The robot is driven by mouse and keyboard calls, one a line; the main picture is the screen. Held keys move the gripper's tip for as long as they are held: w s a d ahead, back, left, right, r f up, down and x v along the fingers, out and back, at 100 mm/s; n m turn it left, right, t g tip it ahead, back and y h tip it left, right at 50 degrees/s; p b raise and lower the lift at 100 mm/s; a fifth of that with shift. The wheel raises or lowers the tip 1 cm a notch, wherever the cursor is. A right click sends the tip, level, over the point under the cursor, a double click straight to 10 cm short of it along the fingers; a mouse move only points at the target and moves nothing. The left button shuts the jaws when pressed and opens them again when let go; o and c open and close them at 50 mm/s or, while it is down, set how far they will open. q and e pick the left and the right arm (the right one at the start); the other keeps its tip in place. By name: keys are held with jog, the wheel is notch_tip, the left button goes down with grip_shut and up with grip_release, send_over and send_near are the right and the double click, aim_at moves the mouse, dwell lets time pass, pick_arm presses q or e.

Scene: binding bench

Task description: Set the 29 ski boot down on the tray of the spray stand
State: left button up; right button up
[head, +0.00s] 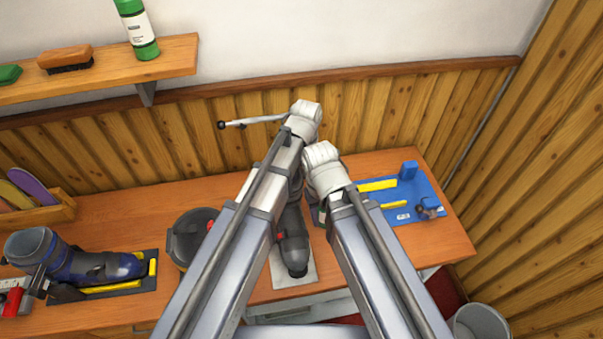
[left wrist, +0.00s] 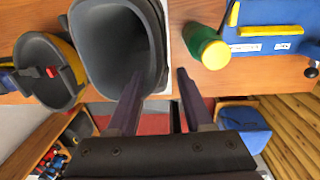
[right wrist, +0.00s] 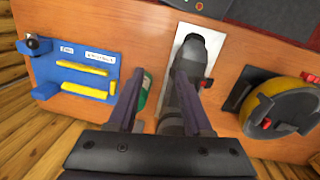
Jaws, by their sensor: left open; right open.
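A dark grey ski boot (head: 293,250) stands on a pale flat plate (head: 279,272) at the bench's middle, partly behind my arms. No size mark is readable. Its open cuff (left wrist: 115,45) fills the upper left of the left wrist view, and its toe shows in the right wrist view (right wrist: 205,38). My left gripper (left wrist: 161,75) is open at the cuff's edge, one finger on each side of the rim; I cannot tell if it touches. My right gripper (right wrist: 158,75) is open beside the boot and overlaps it in view. A thin rod (head: 250,122) juts left near my left wrist.
A blue boot (head: 75,265) sits in a dark holder at left. A yellow-black round object (right wrist: 280,103) stands beside the plate. A green bottle (left wrist: 208,48) is close on the other side, by a blue base with yellow bars (head: 405,205). A bin (head: 480,322) stands below.

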pick_arm(q)
notch_tip(320, 180, up, 6)
jog(key=p, duration=0.5)
jog(key=shift+d+r, duration=0.1)
jog(key=shift+d, duration=0.05)
jog(key=shift+c, duration=0.2)
dwell(0.8)
